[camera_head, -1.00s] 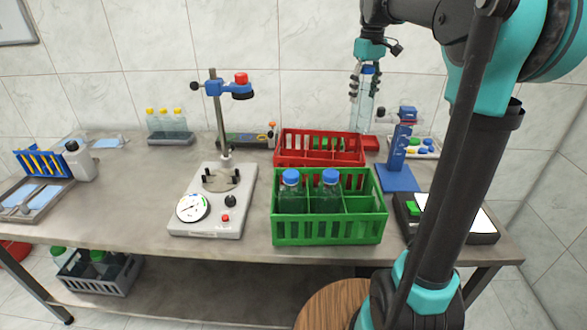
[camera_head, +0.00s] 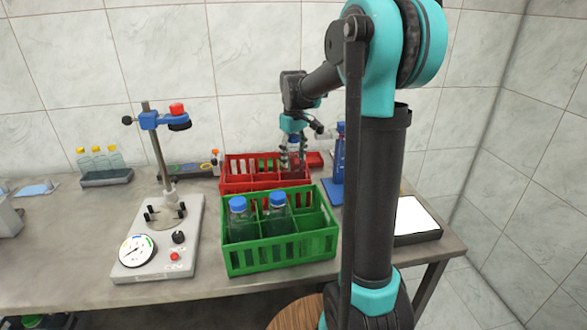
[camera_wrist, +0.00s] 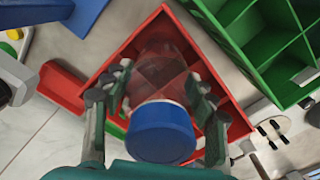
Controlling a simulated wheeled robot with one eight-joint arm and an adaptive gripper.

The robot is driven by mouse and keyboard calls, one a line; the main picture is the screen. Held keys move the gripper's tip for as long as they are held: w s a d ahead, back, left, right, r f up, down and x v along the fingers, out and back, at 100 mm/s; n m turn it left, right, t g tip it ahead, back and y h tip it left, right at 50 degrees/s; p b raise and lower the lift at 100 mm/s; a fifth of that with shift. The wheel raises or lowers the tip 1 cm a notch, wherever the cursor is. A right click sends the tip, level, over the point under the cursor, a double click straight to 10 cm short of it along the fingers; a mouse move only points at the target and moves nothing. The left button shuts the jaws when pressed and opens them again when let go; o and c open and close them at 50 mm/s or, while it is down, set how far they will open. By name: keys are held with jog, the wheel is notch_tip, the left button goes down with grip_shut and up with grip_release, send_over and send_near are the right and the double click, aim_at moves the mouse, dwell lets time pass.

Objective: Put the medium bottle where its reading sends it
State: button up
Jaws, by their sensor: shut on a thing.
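A clear bottle with a blue cap (camera_wrist: 160,132) is in my gripper (camera_head: 293,158), which is shut on it just below the cap. In the wrist view the fingers (camera_wrist: 158,98) stand on either side of its clear body (camera_wrist: 158,70). The red crate (camera_head: 236,186) is divided into compartments, and the bottle is over or inside its right end; whether its base touches the floor is hidden. A gauge stand with a round dial (camera_head: 138,250) stands left of the crates; its reading is too small to tell.
A green crate (camera_head: 285,262) in front holds two blue-capped bottles (camera_head: 240,225) at its left and middle. A blue stand (camera_head: 337,170) is right of the red crate. A black device with a white panel (camera_head: 415,216) lies at the right. Yellow-capped bottles (camera_head: 100,162) stand back left.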

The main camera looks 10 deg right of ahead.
aim_at(294, 135)
jog(key=shift+f, duration=2.35)
jog(key=o, duration=1.4)
notch_tip(294, 135, up, 12)
jog(key=shift+r, duration=0.15)
